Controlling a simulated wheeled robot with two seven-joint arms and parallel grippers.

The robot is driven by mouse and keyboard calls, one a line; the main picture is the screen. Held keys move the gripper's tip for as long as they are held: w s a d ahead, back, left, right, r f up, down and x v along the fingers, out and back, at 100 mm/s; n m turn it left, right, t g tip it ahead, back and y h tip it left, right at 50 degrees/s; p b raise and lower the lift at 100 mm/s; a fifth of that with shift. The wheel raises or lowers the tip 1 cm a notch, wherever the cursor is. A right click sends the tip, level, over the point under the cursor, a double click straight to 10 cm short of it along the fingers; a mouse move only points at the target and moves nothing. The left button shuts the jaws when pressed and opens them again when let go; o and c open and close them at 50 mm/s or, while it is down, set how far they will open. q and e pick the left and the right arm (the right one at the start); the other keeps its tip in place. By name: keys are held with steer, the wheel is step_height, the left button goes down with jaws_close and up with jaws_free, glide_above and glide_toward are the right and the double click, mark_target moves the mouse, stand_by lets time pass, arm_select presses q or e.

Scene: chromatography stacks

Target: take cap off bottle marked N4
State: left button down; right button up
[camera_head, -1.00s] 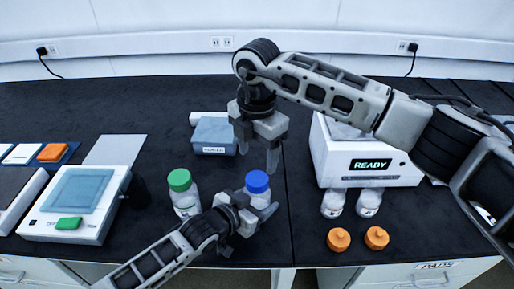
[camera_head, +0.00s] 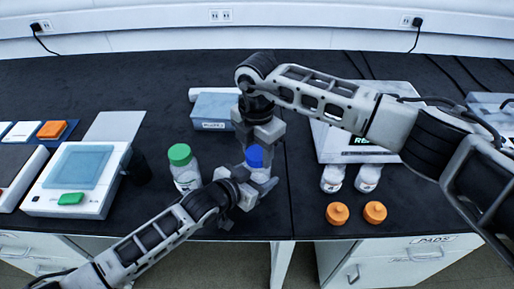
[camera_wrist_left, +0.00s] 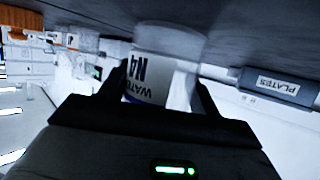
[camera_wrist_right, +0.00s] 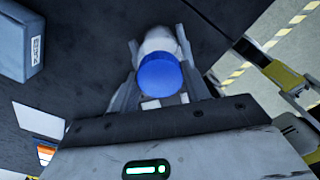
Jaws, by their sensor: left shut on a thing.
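The bottle marked N4 (camera_wrist_left: 150,80) shows its "N4" and "WATER" label in the left wrist view. It stands on the dark bench with a blue cap (camera_head: 255,157) on top. My left gripper (camera_head: 248,192) is shut on the bottle's body from the front left. My right gripper (camera_head: 258,165) reaches down from above. Its fingers are open on either side of the blue cap, which shows between them in the right wrist view (camera_wrist_right: 160,76). The fingers partly hide the cap in the head view.
A green-capped bottle (camera_head: 184,168) stands just left of the held bottle. A box labelled PLATES (camera_head: 213,111) is behind. A scale-like device (camera_head: 80,180) is at left.

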steer(key=n, duration=0.5)
steer(key=shift+n, duration=0.3)
steer(key=shift+c, duration=0.3)
steer(key=n, duration=0.4)
steer(key=shift+n, duration=0.3)
steer(key=o, duration=1.1)
